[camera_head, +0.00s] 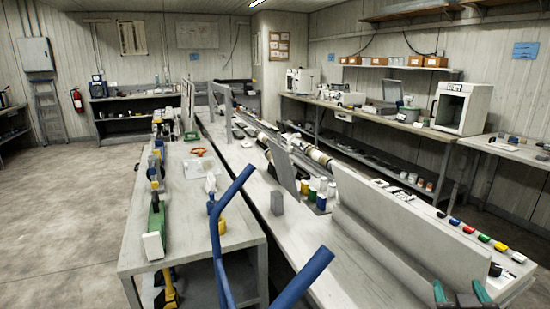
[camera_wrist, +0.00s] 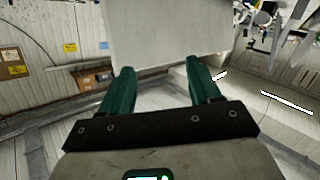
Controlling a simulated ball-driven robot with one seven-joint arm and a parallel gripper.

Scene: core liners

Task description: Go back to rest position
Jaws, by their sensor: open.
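My gripper (camera_head: 460,293) shows at the bottom right of the head view, where its two green fingertips stand apart at the picture's lower edge. In the wrist view my gripper (camera_wrist: 160,70) has its two green fingers spread wide, with nothing held between them. A pale flat panel (camera_wrist: 165,30) fills the upper middle of the wrist view beyond the fingertips; I cannot tell how far off it is.
A long bench with a grey upright panel (camera_head: 400,240) lies near my gripper. Coloured caps (camera_head: 484,237) line its right side, and several small bottles (camera_head: 321,202) stand beyond. A side bench (camera_head: 190,255) stands left. Open floor (camera_head: 60,220) lies at far left.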

